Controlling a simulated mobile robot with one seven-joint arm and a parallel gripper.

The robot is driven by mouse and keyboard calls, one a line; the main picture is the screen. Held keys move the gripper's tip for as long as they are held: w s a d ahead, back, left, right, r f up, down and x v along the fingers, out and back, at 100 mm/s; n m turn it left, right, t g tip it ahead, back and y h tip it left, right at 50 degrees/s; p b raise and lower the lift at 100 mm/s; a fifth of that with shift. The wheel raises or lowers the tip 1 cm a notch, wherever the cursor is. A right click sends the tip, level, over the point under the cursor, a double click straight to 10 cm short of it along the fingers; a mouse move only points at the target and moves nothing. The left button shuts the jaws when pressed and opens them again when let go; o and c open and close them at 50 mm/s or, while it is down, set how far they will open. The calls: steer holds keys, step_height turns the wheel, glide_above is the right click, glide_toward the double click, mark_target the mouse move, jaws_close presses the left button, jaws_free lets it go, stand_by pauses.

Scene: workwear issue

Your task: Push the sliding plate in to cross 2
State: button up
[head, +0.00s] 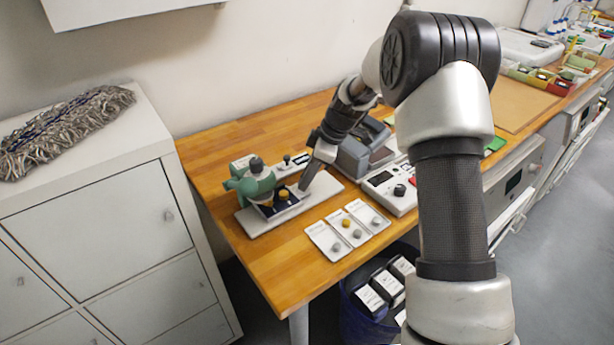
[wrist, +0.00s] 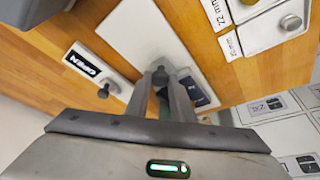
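A green hand press (head: 250,184) with a dark knob stands on a light grey base plate (head: 324,187) on the wooden table. Its dark blue sliding plate (head: 287,203) lies low at the front of the press, with a dark and yellow round piece (head: 283,194) on it. The sliding plate also shows in part in the wrist view (wrist: 194,90), beside my right finger. My gripper (head: 304,187) points down over the base plate, just right of the sliding plate. In the wrist view my fingers are close together, with something dark at their tips; contact is unclear. Cross 2 cannot be made out.
Labelled cards with round pieces (head: 346,229) lie in front of the press. An "OPEN" sign (wrist: 84,62) lies behind it. A grey device (head: 364,150) and a control box (head: 393,186) stand right. A blue bin (head: 366,312) is below the table edge.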

mark_target(287, 191)
steer(key=shift+s+a, duration=0.1)
steer(key=shift+a, duration=0.05)
jaws_close()
steer(key=shift+s+a+b, duration=0.45)
steer(key=shift+s+a, duration=0.2)
steer(key=shift+a, duration=0.35)
steer(key=shift+s+a+b, duration=0.4)
steer(key=shift+s+a, duration=0.25)
steer(key=shift+a, duration=0.3)
steer(key=o, duration=0.9)
jaws_free()
steer(key=shift+d+r, duration=0.15)
steer(key=shift+r, duration=0.15)
steer(key=shift+v, duration=8.4)
